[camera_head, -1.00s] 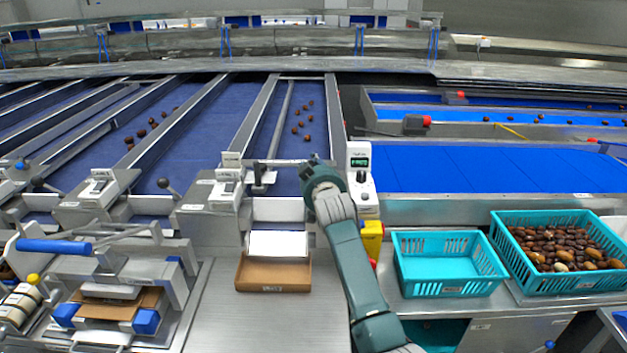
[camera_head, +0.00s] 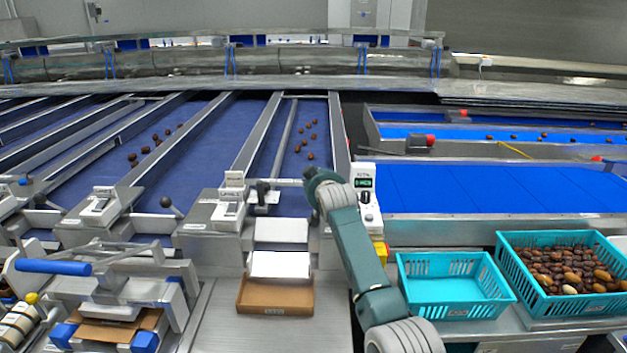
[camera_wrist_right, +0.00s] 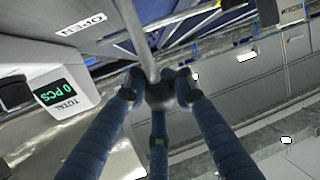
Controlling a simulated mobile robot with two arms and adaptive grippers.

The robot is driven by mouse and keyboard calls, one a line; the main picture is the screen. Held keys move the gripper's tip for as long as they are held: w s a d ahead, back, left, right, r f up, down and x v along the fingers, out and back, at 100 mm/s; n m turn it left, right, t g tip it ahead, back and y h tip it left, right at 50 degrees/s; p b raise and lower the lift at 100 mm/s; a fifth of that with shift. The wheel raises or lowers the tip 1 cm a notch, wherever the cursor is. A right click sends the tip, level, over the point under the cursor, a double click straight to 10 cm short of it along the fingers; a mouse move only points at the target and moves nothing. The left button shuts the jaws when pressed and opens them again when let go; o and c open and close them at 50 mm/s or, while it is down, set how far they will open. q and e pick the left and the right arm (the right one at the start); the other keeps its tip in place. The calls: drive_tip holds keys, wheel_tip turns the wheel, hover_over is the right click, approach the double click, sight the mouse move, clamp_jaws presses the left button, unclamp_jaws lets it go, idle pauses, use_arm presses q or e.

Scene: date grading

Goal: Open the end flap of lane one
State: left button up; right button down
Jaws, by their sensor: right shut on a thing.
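My right gripper (camera_wrist_right: 160,85) is shut around the dark ball knob (camera_wrist_right: 161,99) of a grey lever rod (camera_wrist_right: 138,40); the wrist view shows its fingers closed about it. In the head view, my right gripper (camera_head: 313,180) is at the right end of the lever's horizontal bar (camera_head: 288,183), above the lane's lower end, with the knob hidden. A pale plate (camera_head: 281,231), which may be the end flap, is below the bar. I cannot tell its angle. An OPEN label (camera_wrist_right: 80,27) is beside the rod. My left gripper is not in view.
A brown carton (camera_head: 275,294) sits below a white sloping plate (camera_head: 280,264). A counter box (camera_head: 365,196) stands right of my arm; its display (camera_wrist_right: 55,92) reads 0 PCS. Dates (camera_head: 307,140) lie on the lane's belt. An empty teal basket (camera_head: 455,312) stands right.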

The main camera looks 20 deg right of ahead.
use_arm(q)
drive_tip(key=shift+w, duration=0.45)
use_arm(e)
drive_tip(key=shift+d+f, duration=0.15)
drive_tip(key=shift+d, duration=0.05)
drive_tip(key=c, duration=2)
unclamp_jaws()
drive_tip(key=o, duration=0.6)
drive_tip(key=shift+s+d, duration=0.15)
drive_tip(key=shift+d, duration=0.05)
drive_tip(key=shift+c, duration=0.2)
drive_tip(key=shift+a, duration=0.15)
drive_tip(key=shift+s+a+r, duration=0.15)
drive_tip(key=shift+s+r, duration=0.05)
drive_tip(key=shift+s, duration=0.15)
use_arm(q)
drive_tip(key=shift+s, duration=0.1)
use_arm(e)
drive_tip(key=v, duration=1.1)
drive_tip(key=shift+d, duration=0.2)
drive_tip(key=shift+s, duration=0.15)
